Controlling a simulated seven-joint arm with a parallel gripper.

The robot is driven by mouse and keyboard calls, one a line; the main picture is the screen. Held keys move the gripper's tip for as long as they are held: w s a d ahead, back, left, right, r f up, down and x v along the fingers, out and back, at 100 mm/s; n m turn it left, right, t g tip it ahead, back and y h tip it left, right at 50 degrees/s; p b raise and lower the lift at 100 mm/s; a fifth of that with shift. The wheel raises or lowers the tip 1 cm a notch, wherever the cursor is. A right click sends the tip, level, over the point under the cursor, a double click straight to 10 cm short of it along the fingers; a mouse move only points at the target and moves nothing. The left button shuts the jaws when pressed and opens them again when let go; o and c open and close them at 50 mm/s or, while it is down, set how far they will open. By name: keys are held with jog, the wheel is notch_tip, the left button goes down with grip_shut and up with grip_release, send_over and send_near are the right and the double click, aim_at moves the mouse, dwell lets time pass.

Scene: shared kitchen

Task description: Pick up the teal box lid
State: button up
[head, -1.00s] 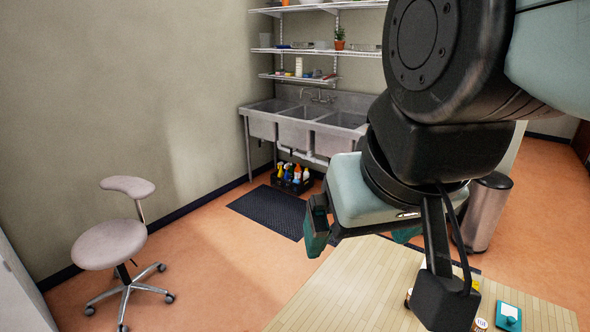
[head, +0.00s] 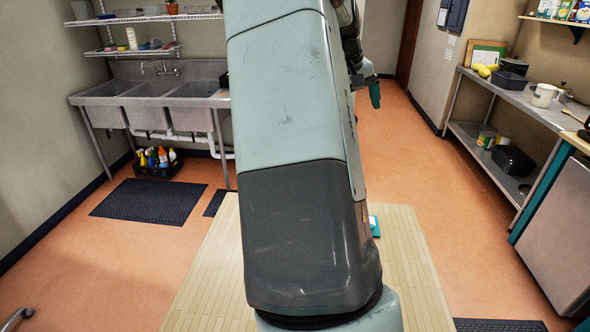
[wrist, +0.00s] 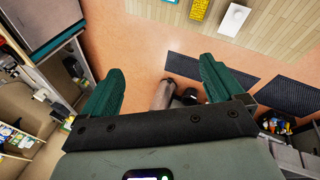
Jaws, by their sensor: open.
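A small teal object (head: 375,227) lies on the pale wooden table (head: 415,275) in the head view, mostly hidden behind my arm. I cannot tell whether it is the box lid. A sliver of teal (wrist: 171,1) shows at the top edge of the wrist view, on the same table. My gripper (wrist: 158,82) is open and empty, its two teal fingers spread wide over the floor, away from the table.
A yellow item (wrist: 199,10) and a white item (wrist: 235,19) lie on the table in the wrist view. Steel sinks (head: 150,95) stand at the back left, a steel shelf counter (head: 515,95) at the right.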

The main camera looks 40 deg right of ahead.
jog(key=s+d+f+m+y, duration=0.1)
jog(key=s+d+f, duration=0.1)
jog(key=f, duration=0.9)
jog(key=s+d+f+m+y, duration=0.1)
jog(key=s+d+f+y, duration=0.1)
jog(key=f, duration=0.8)
jog(key=s+d+f+m+y, duration=0.1)
jog(key=s+d+f+m, duration=0.1)
jog(key=f, duration=0.9)
jog(key=shift+s+d+f, duration=0.3)
jog(key=shift+s+d, duration=0.2)
jog(key=shift+s, duration=0.05)
jog(key=shift+w+d+f, duration=0.1)
jog(key=shift+w+f, duration=0.1)
jog(key=shift+f, duration=1.3)
jog(key=shift+w+f, duration=0.2)
jog(key=shift+f, duration=1.25)
jog(key=c, duration=1.1)
